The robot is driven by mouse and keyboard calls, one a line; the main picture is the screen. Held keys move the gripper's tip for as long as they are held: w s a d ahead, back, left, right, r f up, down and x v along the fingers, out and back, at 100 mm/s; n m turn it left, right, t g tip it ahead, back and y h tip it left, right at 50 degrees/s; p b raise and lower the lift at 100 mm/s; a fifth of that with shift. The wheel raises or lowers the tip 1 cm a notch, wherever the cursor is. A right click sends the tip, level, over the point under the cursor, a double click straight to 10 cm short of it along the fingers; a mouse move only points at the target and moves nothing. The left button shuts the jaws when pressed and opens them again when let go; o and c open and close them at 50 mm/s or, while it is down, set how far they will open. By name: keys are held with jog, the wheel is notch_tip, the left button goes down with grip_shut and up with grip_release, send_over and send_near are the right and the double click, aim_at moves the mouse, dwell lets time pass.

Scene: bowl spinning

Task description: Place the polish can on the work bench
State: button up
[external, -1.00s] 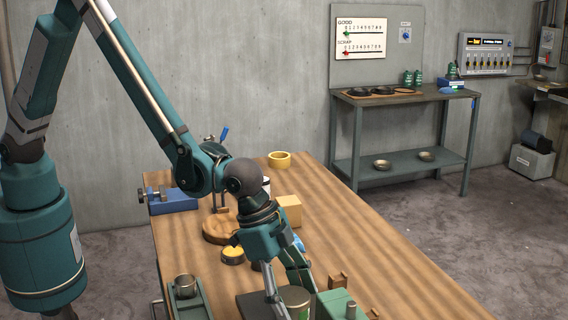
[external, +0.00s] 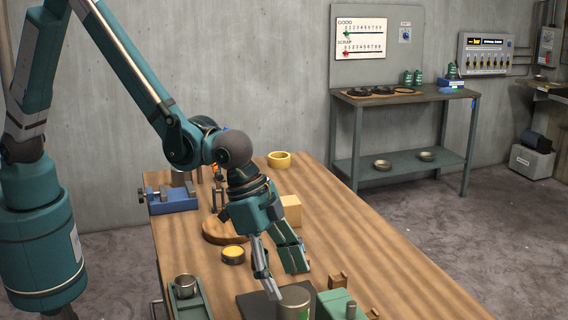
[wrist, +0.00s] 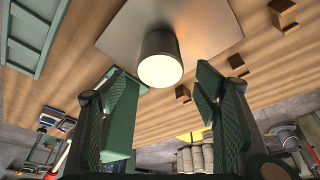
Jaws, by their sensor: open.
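A grey-topped can with a green band (external: 296,302), which looks like the polish can, stands upright on a dark flat plate (external: 254,303) on the wooden work bench (external: 345,225). In the wrist view the can (wrist: 160,62) shows a bright round lid, and the plate (wrist: 215,30) lies under it. My gripper (external: 287,281) is open and empty, just above and behind the can. In the wrist view its two fingers (wrist: 160,90) are spread wide, with the can beyond their tips and not between them. The can's lower part is cut off in the external view.
A green tray with a metal cup (external: 185,286) is at the left front. A yellow-topped tin (external: 233,254), a round wooden board (external: 222,232), a yellow block (external: 290,208) and a blue vise (external: 172,200) stand farther back. Small wooden blocks (external: 337,280) sit right of the can.

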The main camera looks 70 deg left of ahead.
jog(key=v, duration=0.6)
dwell(0.8)
jog(key=shift+r, duration=0.1)
jog(key=s+a+r+n+t, duration=0.1)
jog(key=a+r, duration=0.5)
jog(key=a, duration=0.5)
jog(key=a+r+n+y, duration=0.15)
jog(key=a+r, duration=0.35)
jog(key=a, duration=0.7)
jog(key=s+a+r+n+t+h, duration=0.1)
jog(key=a+r+n, duration=0.1)
jog(key=a+r, duration=0.65)
jog(key=s+a+n+y, duration=0.1)
jog(key=s+a, duration=0.5)
jog(key=a, duration=0.3)
jog(key=s+a+f+n+t, duration=0.1)
jog(key=s+a+n, duration=0.1)
jog(key=s+a, duration=0.4)
jog(key=s+a+f+n+t+y, duration=0.1)
jog(key=s+a, duration=0.5)
jog(key=a, duration=0.6)
jog(key=shift+y, duration=0.35)
